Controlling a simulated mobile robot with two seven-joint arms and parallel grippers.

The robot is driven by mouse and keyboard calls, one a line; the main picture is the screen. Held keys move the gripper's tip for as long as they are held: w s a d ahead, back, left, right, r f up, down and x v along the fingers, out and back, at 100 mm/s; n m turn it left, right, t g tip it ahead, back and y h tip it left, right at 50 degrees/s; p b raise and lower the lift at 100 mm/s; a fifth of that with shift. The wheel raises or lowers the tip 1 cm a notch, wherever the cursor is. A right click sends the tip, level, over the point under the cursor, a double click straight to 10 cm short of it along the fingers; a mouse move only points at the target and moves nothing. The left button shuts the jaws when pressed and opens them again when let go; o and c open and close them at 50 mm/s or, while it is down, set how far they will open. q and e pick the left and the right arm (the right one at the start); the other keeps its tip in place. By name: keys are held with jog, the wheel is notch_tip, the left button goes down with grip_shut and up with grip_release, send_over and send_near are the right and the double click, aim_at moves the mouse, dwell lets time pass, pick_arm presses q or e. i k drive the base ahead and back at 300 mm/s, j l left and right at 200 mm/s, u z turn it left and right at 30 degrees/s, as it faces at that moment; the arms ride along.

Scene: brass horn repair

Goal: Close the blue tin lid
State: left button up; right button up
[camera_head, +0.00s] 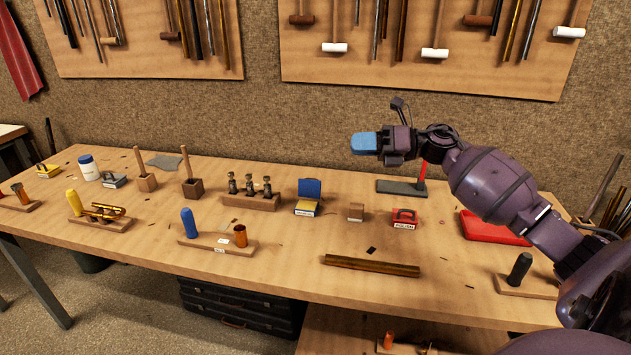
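The blue tin (306,208) stands on the workbench near the middle. Its blue lid (310,187) is raised, standing roughly upright at the back of the tin. The front of the tin shows a yellow part and a pale label. My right gripper (364,143) with blue fingertips is in the air, above and to the right of the tin, clear of it. The fingers show as one blue block, so I cannot tell whether they are apart. My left gripper is not in view.
A rack of valves (250,199) stands just left of the tin. A small wooden block (356,212) and a red tin (404,218) stand to the right. A brass tube (372,266) lies in front. The bench (300,240) is bare directly before the tin.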

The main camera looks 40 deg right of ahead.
aim_at(309, 187)
jog(key=i+l, duration=0.75)
jog(key=l, duration=0.2)
